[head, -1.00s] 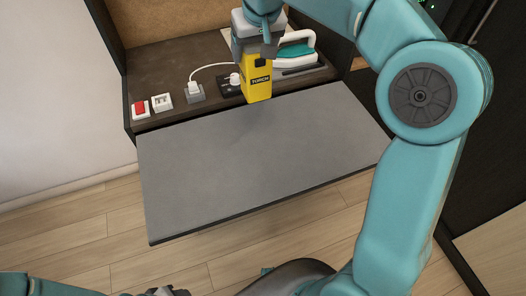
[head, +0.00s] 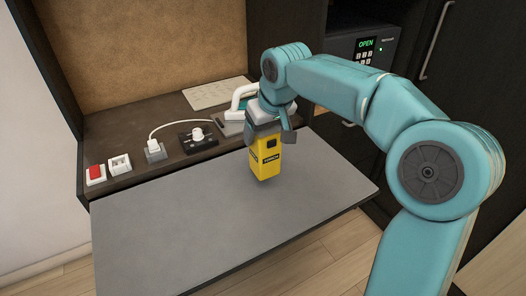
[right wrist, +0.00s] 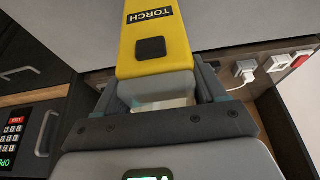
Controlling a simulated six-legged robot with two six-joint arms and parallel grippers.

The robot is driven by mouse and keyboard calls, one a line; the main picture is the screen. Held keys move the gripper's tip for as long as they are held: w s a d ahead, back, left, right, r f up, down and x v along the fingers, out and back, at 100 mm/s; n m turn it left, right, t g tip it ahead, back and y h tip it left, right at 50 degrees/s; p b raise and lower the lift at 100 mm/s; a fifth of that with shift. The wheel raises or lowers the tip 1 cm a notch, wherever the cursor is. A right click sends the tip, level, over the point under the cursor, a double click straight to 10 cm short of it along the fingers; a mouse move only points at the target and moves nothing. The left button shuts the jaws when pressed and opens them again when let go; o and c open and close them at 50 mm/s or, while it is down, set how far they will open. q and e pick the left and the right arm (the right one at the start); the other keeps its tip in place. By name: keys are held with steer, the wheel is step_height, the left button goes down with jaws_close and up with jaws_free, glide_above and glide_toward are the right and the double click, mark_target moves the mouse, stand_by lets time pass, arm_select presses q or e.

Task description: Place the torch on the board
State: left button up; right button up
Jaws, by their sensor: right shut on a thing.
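The yellow torch (head: 266,158), with a black TORCH label, is upright over the right-hand part of the grey board (head: 190,220). My right gripper (head: 270,131) is shut on its upper end from above. In the right wrist view the torch (right wrist: 155,35) sits between the fingers of my right gripper (right wrist: 158,92), its label and a dark square button showing. I cannot tell whether the torch's lower end touches the board. The board is flat and bare otherwise. My left gripper is not in view.
On the dark shelf behind the board are a red switch (head: 95,174), a white switch (head: 120,165), a plugged socket (head: 155,151), a black dial unit (head: 198,139) and an iron (head: 240,100). A safe reading OPEN (head: 362,50) stands at right.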

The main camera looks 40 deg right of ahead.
step_height(320, 180, down, 4)
steer(key=shift+w+b, duration=0.15)
steer(key=shift+b, duration=0.2)
steer(key=shift+f, duration=0.45)
steer(key=o, duration=1.6)
